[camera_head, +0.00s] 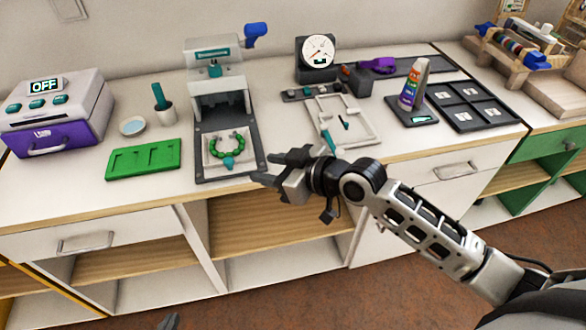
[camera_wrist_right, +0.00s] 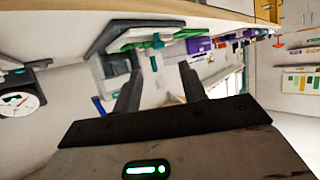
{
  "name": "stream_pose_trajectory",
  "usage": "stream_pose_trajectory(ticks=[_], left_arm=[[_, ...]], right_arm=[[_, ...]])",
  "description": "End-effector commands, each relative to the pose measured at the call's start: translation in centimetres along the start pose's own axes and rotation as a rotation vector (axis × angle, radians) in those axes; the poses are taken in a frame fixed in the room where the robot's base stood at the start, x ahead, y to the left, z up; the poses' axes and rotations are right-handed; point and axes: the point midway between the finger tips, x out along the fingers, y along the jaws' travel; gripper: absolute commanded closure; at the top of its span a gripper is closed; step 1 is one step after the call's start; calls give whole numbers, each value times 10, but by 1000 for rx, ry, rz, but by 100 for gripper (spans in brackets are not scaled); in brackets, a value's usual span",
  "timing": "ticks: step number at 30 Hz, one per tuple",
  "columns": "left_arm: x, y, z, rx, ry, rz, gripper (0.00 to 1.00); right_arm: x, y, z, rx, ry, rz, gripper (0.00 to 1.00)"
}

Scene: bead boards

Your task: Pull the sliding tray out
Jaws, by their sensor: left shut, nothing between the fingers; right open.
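The press (camera_head: 216,75) stands at the back of the counter with a blue lever and a dark base. A pale sliding tray (camera_head: 212,164) lies on the base, in front of the press's upright part. My right gripper (camera_head: 267,168) is open and empty, just right of the base's front corner, apart from the tray. Its two fingers also show in the right wrist view (camera_wrist_right: 160,77). Only the tip of my left gripper (camera_head: 170,322) shows, low and away from the counter.
A green board (camera_head: 144,159) lies left of the base. A purple-fronted OFF box (camera_head: 55,115) stands at far left. A white frame (camera_head: 367,128) lies right of the press, beyond my right wrist. The counter's front edge runs below the tray.

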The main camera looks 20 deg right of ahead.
Motion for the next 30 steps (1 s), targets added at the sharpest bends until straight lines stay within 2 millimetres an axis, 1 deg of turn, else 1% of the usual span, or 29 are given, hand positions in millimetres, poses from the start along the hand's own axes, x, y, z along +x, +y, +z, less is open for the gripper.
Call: stream_pose_trajectory(ticks=[1, 3, 6, 10, 15, 21, 27, 29, 30], left_arm=[[1, 0, -1, 0, 3, 0, 100], [2, 0, -1, 0, 5, -1, 100], [3, -1, -2, 0, 8, -1, 100], [3, -1, -3, 0, 10, -1, 100], [2, 0, -5, 0, 14, 0, 100], [2, 0, -6, 0, 16, 0, 100], [1, 1, -3, -2, 9, 1, 100], [0, 1, -2, -2, 6, 1, 100], [0, 1, -1, -2, 5, 2, 100]], right_arm=[[-13, -1, 2, -4, -4, -2, 58], [-27, 0, 2, -3, -4, 0, 58], [-42, 0, 2, -1, -3, -1, 58], [-55, 0, 1, 0, -2, -1, 58], [-60, -1, 0, 0, -1, -2, 58], [-60, -1, 0, 1, 0, -2, 58], [-60, -1, 0, 1, 0, -1, 58], [-59, -2, 3, 8, -2, 2, 58], [-58, -5, 10, 21, -5, 9, 58]])
